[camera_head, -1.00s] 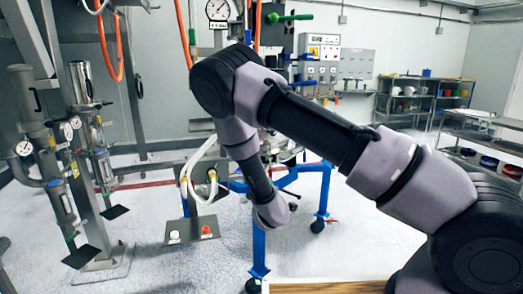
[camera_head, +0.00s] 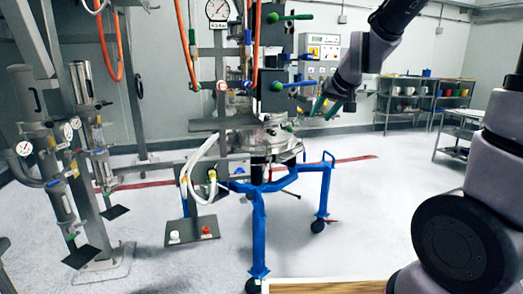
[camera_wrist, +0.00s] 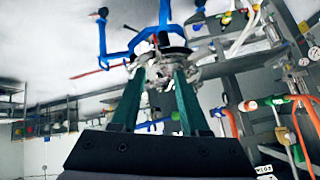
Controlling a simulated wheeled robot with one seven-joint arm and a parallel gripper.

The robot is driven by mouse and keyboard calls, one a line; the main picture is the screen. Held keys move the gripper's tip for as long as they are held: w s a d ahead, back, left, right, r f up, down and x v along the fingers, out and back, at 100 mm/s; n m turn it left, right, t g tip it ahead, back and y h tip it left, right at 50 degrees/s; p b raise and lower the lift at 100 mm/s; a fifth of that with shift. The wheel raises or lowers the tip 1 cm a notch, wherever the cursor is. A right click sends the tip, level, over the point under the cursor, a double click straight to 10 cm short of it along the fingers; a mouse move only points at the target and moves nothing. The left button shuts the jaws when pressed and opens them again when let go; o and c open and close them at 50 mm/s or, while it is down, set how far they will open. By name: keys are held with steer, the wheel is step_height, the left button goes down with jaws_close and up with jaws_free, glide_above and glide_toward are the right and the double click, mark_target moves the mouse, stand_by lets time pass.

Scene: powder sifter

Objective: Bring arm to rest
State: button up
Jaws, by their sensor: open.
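My gripper (camera_head: 320,106) is at the upper middle right of the head view, raised in the air in front of the back wall's control panels. In the wrist view my gripper (camera_wrist: 158,100) shows two green fingers spread apart with nothing between them. The gripper is open and empty. My arm comes down from the top edge at the right of the head view, and part of it is out of the picture. The powder sifter (camera_head: 262,135) stands on a blue wheeled frame (camera_head: 258,235) to the left of my gripper. It appears upside down beyond the fingers in the wrist view.
Steel pipes with gauges (camera_head: 45,150) stand at the left. A pedal box (camera_head: 192,231) hangs before the sifter. Shelves with pots (camera_head: 425,95) stand at the back right. A wooden edge (camera_head: 325,287) lies at the bottom. The floor right of the blue frame is clear.

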steer(key=s+d+r+m, duration=0.1)
steer(key=s+d+r, duration=0.2)
steer(key=s, duration=0.7)
steer(key=s+d+r+m+g, duration=0.1)
steer(key=s+d+r, duration=0.3)
steer(key=s, duration=0.6)
steer(key=shift+s+r+m+h, duration=0.25)
steer(key=shift+s+m+h, duration=0.1)
steer(key=shift+m, duration=0.35)
steer(key=shift+c, duration=0.2)
